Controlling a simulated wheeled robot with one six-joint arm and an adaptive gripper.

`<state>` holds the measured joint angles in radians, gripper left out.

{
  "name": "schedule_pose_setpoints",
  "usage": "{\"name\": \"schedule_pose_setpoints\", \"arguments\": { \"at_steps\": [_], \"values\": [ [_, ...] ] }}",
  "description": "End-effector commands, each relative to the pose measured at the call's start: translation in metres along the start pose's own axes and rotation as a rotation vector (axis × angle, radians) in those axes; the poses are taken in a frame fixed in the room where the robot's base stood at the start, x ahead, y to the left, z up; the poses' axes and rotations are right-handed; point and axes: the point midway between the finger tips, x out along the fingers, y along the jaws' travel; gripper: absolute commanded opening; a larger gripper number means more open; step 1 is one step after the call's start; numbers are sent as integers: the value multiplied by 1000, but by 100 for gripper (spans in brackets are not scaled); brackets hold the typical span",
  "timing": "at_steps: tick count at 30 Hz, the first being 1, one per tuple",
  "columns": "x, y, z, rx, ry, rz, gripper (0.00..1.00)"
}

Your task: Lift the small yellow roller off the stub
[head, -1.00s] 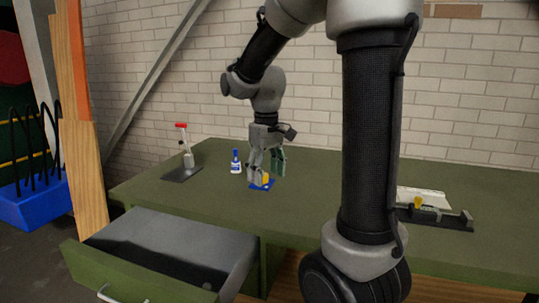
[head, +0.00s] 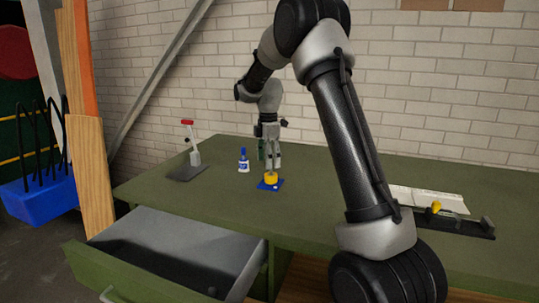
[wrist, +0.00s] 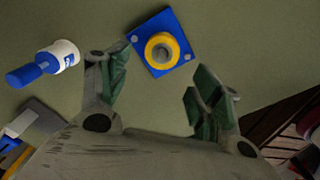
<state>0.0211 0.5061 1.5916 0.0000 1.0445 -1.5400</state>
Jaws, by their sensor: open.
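The small yellow roller (head: 271,179) sits on a blue square plate (head: 261,186) on the green bench top. In the wrist view the roller (wrist: 175,46) is a yellow ring with a greyish centre, seen from above on the blue plate (wrist: 141,54); its centre looks like the stub, though detail is small. My gripper (head: 269,164) points down just above and behind the roller in the head view. In the wrist view its green-padded fingers (wrist: 160,76) are spread, with nothing between them, and the roller lies beyond their tips.
A white bottle with a blue cap (head: 243,163) stands left of the plate. A red-handled clamp on a grey base (head: 187,173) is further left. A dark fixture with a yellow piece (head: 436,208) lies at the right. An open drawer (head: 170,250) is in front.

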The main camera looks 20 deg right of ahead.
Motion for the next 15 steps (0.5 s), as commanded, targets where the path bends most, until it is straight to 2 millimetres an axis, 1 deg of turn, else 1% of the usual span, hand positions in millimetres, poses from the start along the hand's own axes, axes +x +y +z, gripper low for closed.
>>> {"name": "schedule_pose_setpoints", "arguments": {
  "at_steps": [3, 9, 12, 15],
  "values": [
    [21, -1, 0, 1, 0, -3, 65],
    [49, 0, 0, 3, 0, -1, 65],
    [57, -1, 0, 3, 0, -1, 65],
    [60, 0, 0, 3, 0, 0, 65]
  ]
}}
